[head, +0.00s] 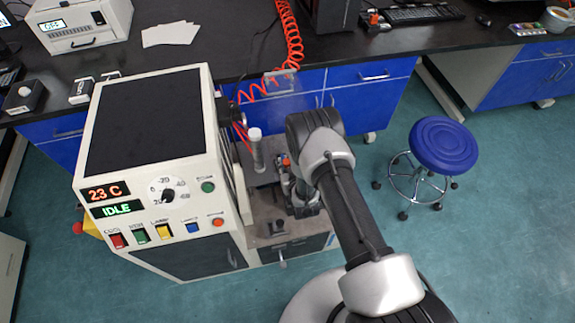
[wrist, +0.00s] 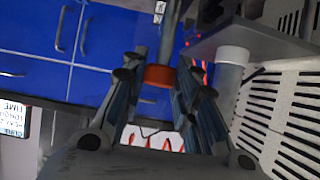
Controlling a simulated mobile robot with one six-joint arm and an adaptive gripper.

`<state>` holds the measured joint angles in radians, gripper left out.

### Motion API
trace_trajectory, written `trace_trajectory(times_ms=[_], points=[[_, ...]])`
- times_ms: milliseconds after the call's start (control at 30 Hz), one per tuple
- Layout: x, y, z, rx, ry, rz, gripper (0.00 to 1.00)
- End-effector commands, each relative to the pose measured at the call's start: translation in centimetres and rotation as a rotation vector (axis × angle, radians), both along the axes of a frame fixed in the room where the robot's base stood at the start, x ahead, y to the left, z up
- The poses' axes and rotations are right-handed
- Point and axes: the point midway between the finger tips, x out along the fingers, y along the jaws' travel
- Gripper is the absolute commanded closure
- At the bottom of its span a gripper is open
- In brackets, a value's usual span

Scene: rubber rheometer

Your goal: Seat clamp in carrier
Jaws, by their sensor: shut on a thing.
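My gripper (head: 304,205) is at the front of the rheometer, over its lower deck and right of a white-capped grey post. In the wrist view its two fingers (wrist: 160,78) are shut on a grey rod-like piece with a red-orange collar (wrist: 160,76), which I take to be the clamp. A little orange-red (head: 287,161) shows beside my gripper in the head view. The clamp's lower end is hidden, and I cannot tell whether it touches anything. I cannot make out the carrier for certain.
The white-capped post (head: 256,152) stands close to the left of my gripper; it also shows in the wrist view (wrist: 230,75). The rheometer cabinet (head: 150,130) blocks the left and reads IDLE. A red coiled hose (head: 292,40) hangs behind. A blue stool (head: 443,145) stands right.

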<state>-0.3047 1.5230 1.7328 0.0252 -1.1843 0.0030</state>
Motion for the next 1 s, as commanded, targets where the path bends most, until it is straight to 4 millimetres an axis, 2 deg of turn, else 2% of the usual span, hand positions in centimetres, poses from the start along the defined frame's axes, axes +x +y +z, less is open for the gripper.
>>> trace_trajectory(times_ms=[67,100,433,800,1000], points=[[0.1,0.0,-0.1,0.001,-0.003,0.0,0.96],[0.1,0.0,-0.2,0.001,-0.003,0.0,0.72],[0.0,0.0,-0.1,0.0,-0.001,0.0,0.5],[-0.3,-0.1,-0.1,-0.001,0.003,0.0,0.49],[-2.5,-0.7,1.2,-0.001,0.004,0.0,0.49]])
